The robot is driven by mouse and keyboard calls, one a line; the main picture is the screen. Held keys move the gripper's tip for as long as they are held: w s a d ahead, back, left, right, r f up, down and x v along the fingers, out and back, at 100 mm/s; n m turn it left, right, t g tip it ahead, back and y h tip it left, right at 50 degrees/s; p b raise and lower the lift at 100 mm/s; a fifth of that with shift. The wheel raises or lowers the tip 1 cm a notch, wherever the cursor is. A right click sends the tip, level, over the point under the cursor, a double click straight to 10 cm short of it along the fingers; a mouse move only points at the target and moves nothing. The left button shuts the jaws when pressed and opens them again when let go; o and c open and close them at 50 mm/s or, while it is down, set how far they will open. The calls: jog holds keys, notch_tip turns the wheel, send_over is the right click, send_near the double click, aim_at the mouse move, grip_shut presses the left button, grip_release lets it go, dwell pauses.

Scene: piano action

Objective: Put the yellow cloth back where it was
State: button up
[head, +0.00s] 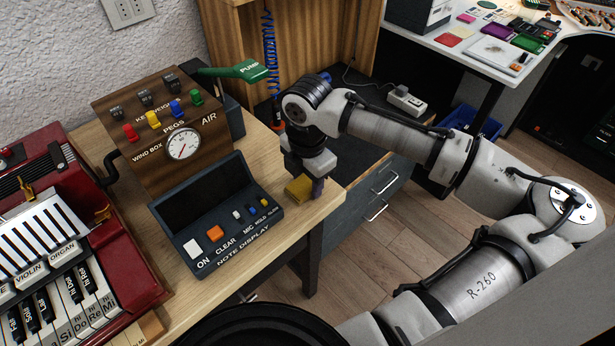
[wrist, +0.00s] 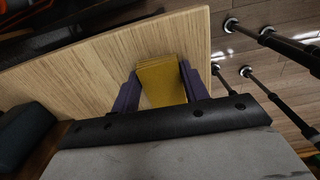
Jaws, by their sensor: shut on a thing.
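The yellow cloth (head: 299,188) is a small folded block at the right corner of the wooden table, beside the note display box. In the wrist view the yellow cloth (wrist: 161,80) lies between the two purple fingers of my gripper (wrist: 160,88). My gripper (head: 312,186) points down over the table's edge and is shut on the cloth. The cloth is at or just above the wood; I cannot tell whether it touches. Its far side is partly hidden by a finger in the head view.
The note display box (head: 220,217) stands close to the left of the cloth. Behind it is the wooden wind box (head: 160,130) with pegs and a gauge. The red keyboard instrument (head: 65,235) is at the far left. Bare table (head: 262,150) lies behind the display. A drawer unit (head: 372,200) stands beyond the edge.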

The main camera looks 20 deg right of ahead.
aim_at(307, 182)
jog(key=o, duration=1)
jog(key=shift+s+a+f, duration=0.1)
jog(key=shift+a+f, duration=0.05)
jog(key=shift+f, duration=0.45)
jog(key=shift+c, duration=0.2)
jog(key=shift+s, duration=0.1)
jog(key=shift+r, duration=0.65)
notch_tip(307, 182, up, 12)
jog(key=shift+w, duration=0.2)
